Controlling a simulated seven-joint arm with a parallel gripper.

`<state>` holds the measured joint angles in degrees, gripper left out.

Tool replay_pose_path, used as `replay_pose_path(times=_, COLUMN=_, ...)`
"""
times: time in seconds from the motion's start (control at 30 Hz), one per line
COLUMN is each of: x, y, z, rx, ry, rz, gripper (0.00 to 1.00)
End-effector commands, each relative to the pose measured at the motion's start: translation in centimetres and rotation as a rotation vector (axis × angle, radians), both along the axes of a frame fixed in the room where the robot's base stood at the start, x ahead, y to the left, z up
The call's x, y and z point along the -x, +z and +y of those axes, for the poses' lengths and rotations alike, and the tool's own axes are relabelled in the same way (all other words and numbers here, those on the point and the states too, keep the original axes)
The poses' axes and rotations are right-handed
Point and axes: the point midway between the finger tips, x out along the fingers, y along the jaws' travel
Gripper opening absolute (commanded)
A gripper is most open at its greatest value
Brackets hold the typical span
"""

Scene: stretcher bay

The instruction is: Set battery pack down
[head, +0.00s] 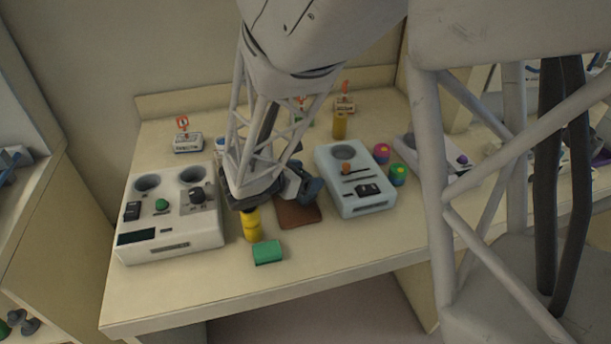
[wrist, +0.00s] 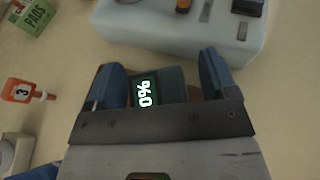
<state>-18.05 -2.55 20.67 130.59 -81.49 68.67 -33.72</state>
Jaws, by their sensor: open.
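The battery pack (wrist: 172,84) is a dark teal block with a lit display reading 0%. In the wrist view it lies between the two blue fingers of my gripper (wrist: 160,62). The fingers are open, with a gap on each side of the pack. Brown shows beside the pack; it appears to be the brown mat (head: 300,214) on the table. In the head view my gripper (head: 300,184) is low over the mat's back part, and I cannot make out the pack there.
A pale blue device (head: 356,198) stands right of the mat, a white console (head: 170,235) left. A yellow cylinder (head: 251,228) and a green block (head: 267,252) are in front. Colored cylinders (head: 397,175) stand right of the device. The table's front right is clear.

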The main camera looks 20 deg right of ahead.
Motion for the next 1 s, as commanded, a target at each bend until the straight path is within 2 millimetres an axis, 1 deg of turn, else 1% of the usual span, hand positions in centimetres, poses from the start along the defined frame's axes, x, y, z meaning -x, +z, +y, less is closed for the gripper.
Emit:
replay_pose_path(times=0.27, x=0.6, y=0.7, z=1.6, rx=-0.001, ry=0.002, rz=0.000, gripper=0.79)
replay_pose_path(times=0.57, x=1.7, y=1.9, z=4.3, rx=-0.002, ry=0.002, rz=-0.002, gripper=0.79)
replay_pose_path(times=0.8, x=1.7, y=5.6, z=4.1, rx=-0.002, ry=-0.001, rz=-0.004, gripper=0.79)
replay_pose_path(times=1.0, x=1.7, y=7.8, z=4.1, rx=-0.002, ry=0.000, rz=-0.002, gripper=0.79)
